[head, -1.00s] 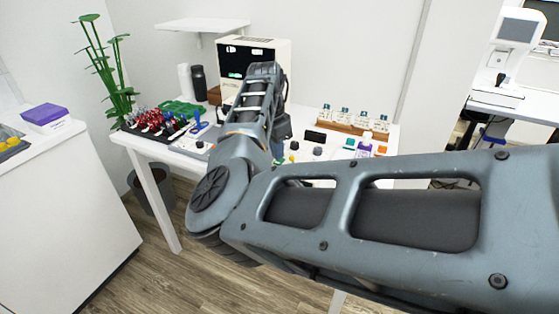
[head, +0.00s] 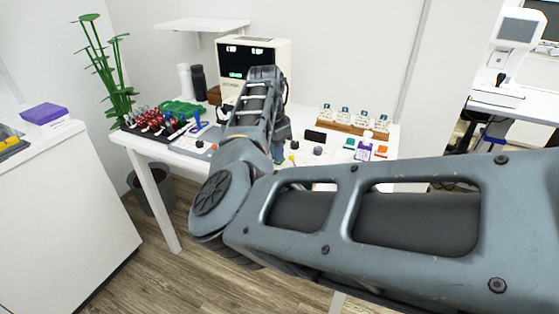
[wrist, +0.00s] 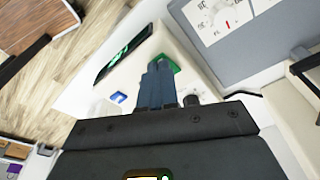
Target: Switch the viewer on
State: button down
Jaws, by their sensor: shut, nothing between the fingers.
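A cream box with a dark front screen (head: 243,56), which looks like the viewer, stands at the back of the white table in the head view. Its screen shows small pale marks and a green patch. My forearm covers its lower right part. In the wrist view a dark panel with a green mark (wrist: 122,52) sits on a white casing, left of my gripper (wrist: 161,66). The fingers are shut and empty, with their tips in front of a green part (wrist: 174,64) that they partly hide. I cannot tell whether they touch it. A small blue square (wrist: 117,97) lies to the left.
The white table (head: 165,150) carries a dark rack of red-topped items (head: 152,122), two bottles (head: 191,80), a wooden card stand (head: 352,127) and a purple-labelled bottle (head: 364,150). A shelf (head: 203,25) hangs above. A plant (head: 103,70) stands at left.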

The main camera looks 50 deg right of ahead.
jog(key=shift+f, duration=0.3)
jog(key=shift+r+p, duration=2.9)
jog(key=shift+r, duration=0.65)
